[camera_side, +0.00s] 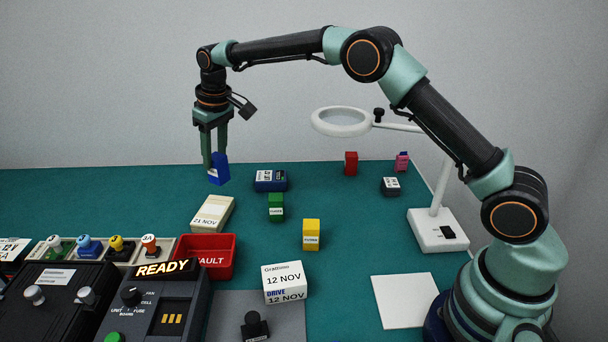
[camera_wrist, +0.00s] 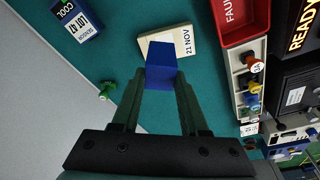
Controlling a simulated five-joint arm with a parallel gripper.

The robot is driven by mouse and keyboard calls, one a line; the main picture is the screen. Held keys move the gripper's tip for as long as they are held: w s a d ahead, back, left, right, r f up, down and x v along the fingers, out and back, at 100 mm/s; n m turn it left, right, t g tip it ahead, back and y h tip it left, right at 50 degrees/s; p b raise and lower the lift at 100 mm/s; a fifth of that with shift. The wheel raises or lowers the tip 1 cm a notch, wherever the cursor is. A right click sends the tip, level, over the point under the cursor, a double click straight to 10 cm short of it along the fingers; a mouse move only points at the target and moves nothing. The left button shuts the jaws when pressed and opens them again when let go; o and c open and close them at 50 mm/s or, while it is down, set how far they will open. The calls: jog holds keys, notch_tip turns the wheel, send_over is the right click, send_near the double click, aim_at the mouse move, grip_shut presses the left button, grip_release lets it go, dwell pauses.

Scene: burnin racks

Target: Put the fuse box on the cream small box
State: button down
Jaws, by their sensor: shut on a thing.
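My gripper (camera_side: 212,166) points down and is shut on a small blue box (camera_side: 219,170), which I take to be the fuse box. The blue box also shows between the fingertips in the wrist view (camera_wrist: 161,72). In the side view it appears raised above the teal mat and slightly tilted. The cream small box (camera_side: 213,213), marked 21 NOV, lies flat on the mat. It shows just beyond the blue box in the wrist view (camera_wrist: 163,34), partly covered by it. I see no contact between the two boxes.
A dark blue box (camera_side: 270,180), a green box (camera_side: 276,207) and a yellow box (camera_side: 311,235) stand to the right. A red FAULT bin (camera_side: 207,256) and a device marked READY (camera_side: 158,300) stand in front. A magnifier lamp (camera_side: 437,229) stands farther right.

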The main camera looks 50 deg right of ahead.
jog(key=shift+w+d+f, duration=0.1)
jog(key=shift+w+f, duration=0.15)
jog(key=shift+f, duration=0.35)
send_over(224, 209)
notch_tip(224, 209, down, 8)
jog(key=shift+r, duration=0.25)
jog(key=shift+f, duration=0.15)
jog(key=shift+c, duration=2.1)
grip_release()
